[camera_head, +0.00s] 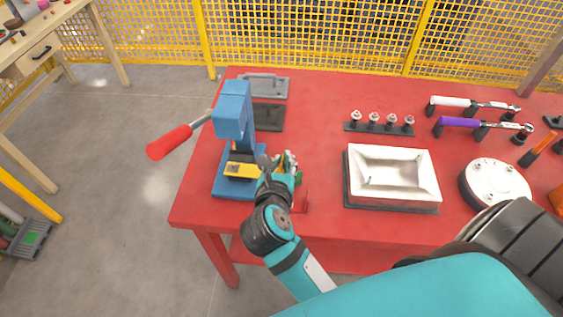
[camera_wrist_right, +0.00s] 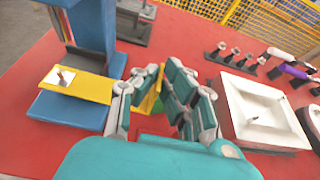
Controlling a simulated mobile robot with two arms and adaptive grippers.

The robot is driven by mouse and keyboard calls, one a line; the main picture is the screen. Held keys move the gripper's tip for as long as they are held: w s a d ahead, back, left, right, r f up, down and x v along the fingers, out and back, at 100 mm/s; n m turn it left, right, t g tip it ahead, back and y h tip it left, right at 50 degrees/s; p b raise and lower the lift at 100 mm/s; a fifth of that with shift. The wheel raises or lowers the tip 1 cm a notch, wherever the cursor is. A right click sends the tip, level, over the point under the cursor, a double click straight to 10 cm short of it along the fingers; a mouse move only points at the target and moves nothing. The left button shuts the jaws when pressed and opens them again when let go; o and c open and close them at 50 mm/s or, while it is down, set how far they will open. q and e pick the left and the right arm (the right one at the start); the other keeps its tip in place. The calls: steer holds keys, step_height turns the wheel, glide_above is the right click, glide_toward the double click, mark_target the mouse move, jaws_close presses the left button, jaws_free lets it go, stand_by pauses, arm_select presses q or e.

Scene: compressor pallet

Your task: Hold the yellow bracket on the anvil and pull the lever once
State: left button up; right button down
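The blue press (camera_head: 233,112) stands at the table's left end, its lever with a red handle (camera_head: 169,142) sticking out to the left. The yellow bracket (camera_head: 240,170) lies flat on the press's blue base, under the head; it also shows in the right wrist view (camera_wrist_right: 80,84), with a light square patch on top. The anvil under it is mostly hidden. My right gripper (camera_head: 278,162) is at the bracket's right end. My left gripper is not in view.
A white tray (camera_head: 431,180) on a dark base stands right of my right gripper. A green-topped red block (camera_head: 300,198) is close beside the gripper. Grey and dark plates (camera_head: 268,118) lie behind the press. Floor left of the table is clear around the lever.

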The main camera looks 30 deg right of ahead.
steer(key=shift+w+d, duration=0.1)
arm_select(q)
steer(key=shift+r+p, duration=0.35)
arm_select(e)
steer(key=shift+w+d, duration=0.4)
steer(key=shift+w, duration=0.25)
steer(key=shift+w+d, duration=0.4)
steer(key=shift+w, duration=0.25)
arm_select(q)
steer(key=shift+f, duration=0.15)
arm_select(e)
steer(key=shift+f, duration=0.2)
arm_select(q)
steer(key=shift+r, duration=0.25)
arm_select(e)
steer(key=shift+s+r, duration=0.15)
steer(key=shift+r, duration=0.1)
